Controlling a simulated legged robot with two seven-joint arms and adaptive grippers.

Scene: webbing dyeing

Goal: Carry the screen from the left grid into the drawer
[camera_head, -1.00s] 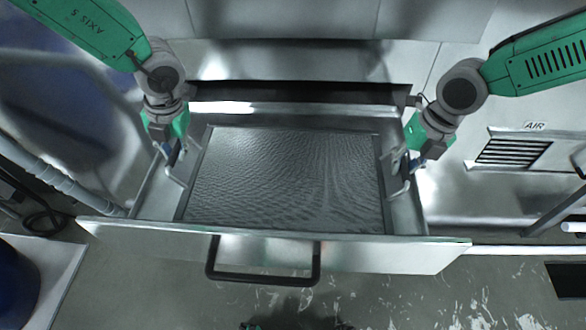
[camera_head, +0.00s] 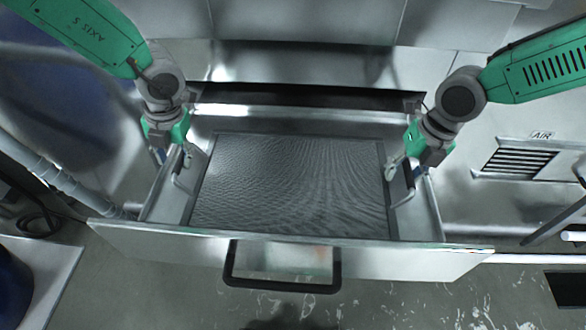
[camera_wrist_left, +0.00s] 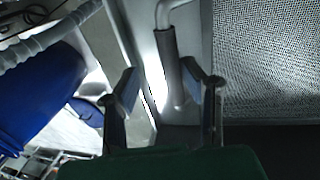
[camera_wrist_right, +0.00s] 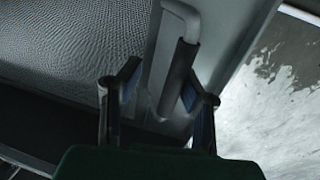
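The dark mesh screen (camera_head: 290,185) lies flat inside the open metal drawer (camera_head: 150,246). Its left handle (camera_head: 181,179) stands at the left edge of the mesh and its right handle (camera_head: 405,196) at the right edge. My left gripper (camera_head: 173,160) is by the left handle. In the left wrist view its fingers (camera_wrist_left: 160,88) are spread, with the grey handle grip (camera_wrist_left: 170,62) between and beyond them. My right gripper (camera_head: 404,168) is by the right handle. In the right wrist view its fingers (camera_wrist_right: 160,92) are spread on either side of the handle grip (camera_wrist_right: 177,65).
The drawer front carries a black pull handle (camera_head: 283,287). The dark cabinet opening (camera_head: 310,97) is behind the drawer. A blue barrel (camera_wrist_left: 40,92) and a ribbed hose (camera_wrist_left: 50,35) are left of the drawer. An AIR vent (camera_head: 515,160) is on the right.

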